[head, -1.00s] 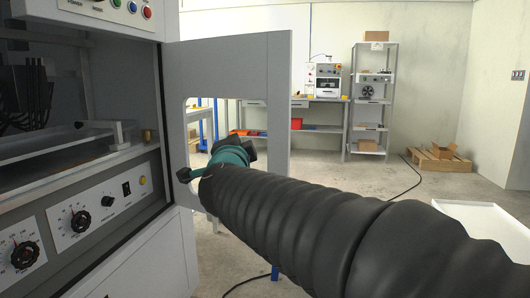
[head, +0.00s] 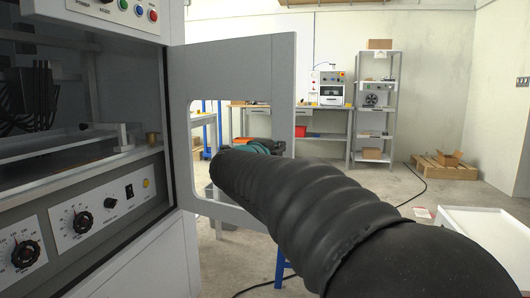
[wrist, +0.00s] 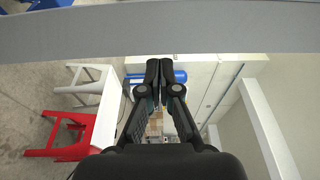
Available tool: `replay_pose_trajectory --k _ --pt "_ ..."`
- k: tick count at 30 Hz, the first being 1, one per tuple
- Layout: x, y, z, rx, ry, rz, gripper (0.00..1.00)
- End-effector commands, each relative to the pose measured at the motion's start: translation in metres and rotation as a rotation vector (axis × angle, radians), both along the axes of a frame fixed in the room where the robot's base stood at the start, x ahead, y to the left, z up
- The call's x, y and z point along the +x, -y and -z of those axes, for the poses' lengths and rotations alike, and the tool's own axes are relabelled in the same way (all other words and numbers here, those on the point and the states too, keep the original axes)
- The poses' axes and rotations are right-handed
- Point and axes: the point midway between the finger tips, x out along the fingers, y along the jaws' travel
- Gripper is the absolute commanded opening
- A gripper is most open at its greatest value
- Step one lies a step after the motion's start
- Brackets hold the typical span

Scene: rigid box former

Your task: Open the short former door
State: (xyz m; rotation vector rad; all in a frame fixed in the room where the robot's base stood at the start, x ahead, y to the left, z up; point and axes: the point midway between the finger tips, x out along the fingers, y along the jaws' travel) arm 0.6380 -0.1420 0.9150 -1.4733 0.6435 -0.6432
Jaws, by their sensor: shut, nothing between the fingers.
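The former door (head: 235,62) is a grey panel with a large window cutout. In the head view it stands swung out from the right front edge of the former (head: 105,130), whose inside is open to view. My arm reaches across in front of the door's lower right part, with its teal wrist by the window's lower right. My gripper is hidden there behind the arm. In the wrist view my gripper (wrist: 163,80) is shut and empty, its fingertips together. A grey bar, probably the door's frame (wrist: 160,35), crosses beyond the fingertips. I cannot tell whether they touch.
The former's control panel (head: 85,222) with knobs is below its opening. A bench (head: 320,122) and shelf unit (head: 375,110) stand at the back. A white tray or table (head: 490,228) is at right. A red stool (wrist: 72,135) and white stool show in the wrist view.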

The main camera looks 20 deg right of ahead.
Motion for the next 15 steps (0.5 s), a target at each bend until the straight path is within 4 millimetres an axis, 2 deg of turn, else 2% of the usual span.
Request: replay_pose_trajectory --k 6,15 --pt "0.025 0.027 0.001 0.001 -0.001 0.001 0.0" --pt "0.04 0.042 0.0 0.0 0.0 -0.003 0.0"
